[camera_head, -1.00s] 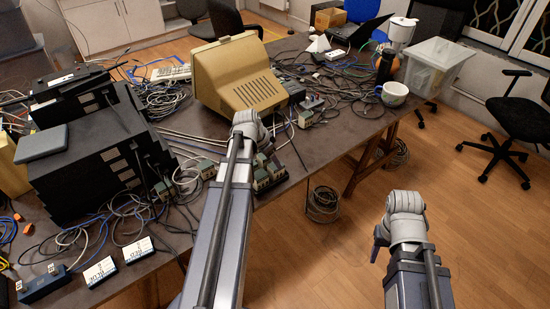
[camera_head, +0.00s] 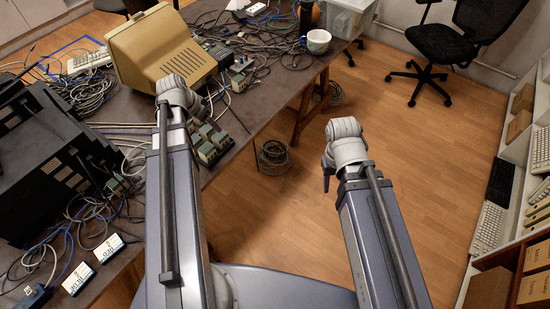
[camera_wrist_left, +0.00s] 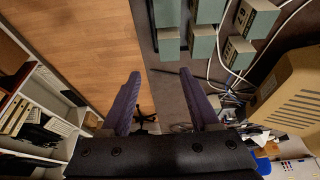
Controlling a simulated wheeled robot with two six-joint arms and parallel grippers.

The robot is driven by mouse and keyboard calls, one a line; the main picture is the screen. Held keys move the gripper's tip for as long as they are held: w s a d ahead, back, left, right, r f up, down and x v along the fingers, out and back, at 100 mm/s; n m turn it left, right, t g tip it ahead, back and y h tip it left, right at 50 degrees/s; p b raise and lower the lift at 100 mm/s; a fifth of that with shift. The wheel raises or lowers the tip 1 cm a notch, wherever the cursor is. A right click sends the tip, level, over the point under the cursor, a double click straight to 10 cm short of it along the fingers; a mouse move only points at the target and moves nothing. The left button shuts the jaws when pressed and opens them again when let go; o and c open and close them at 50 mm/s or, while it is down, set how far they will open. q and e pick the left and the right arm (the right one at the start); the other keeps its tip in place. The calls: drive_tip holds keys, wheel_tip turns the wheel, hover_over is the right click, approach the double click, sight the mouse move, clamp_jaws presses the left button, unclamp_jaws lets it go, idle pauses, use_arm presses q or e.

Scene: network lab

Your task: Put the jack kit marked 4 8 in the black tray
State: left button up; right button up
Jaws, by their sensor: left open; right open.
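Several small grey-green boxes with pale marked faces, perhaps the jack kits, stand at the table edge (camera_head: 210,153). They also show at the top of the left wrist view (camera_wrist_left: 239,52).
Loose cables and a beige monitor (camera_head: 165,45) crowd the table (camera_head: 262,100). Black equipment (camera_head: 45,160) and two white cards (camera_head: 78,278) are at left. A white mug (camera_head: 317,41) stands at the far end.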

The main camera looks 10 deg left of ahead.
use_arm(q)
drive_tip(key=s+d+g+y, duration=0.1)
drive_tip(key=s+d, duration=0.3)
drive_tip(key=d, duration=0.6)
drive_tip(key=s+d+f+g+y, duration=0.1)
drive_tip(key=s+d, duration=0.3)
drive_tip(key=d, duration=0.6)
drive_tip(key=s+d+g+y, duration=0.1)
drive_tip(key=s+d, duration=0.3)
drive_tip(key=d, duration=0.6)
drive_tip(key=shift+s+d+f+n+g, duration=0.15)
drive_tip(key=shift+d+n+g, duration=0.15)
drive_tip(key=shift+g, duration=0.3)
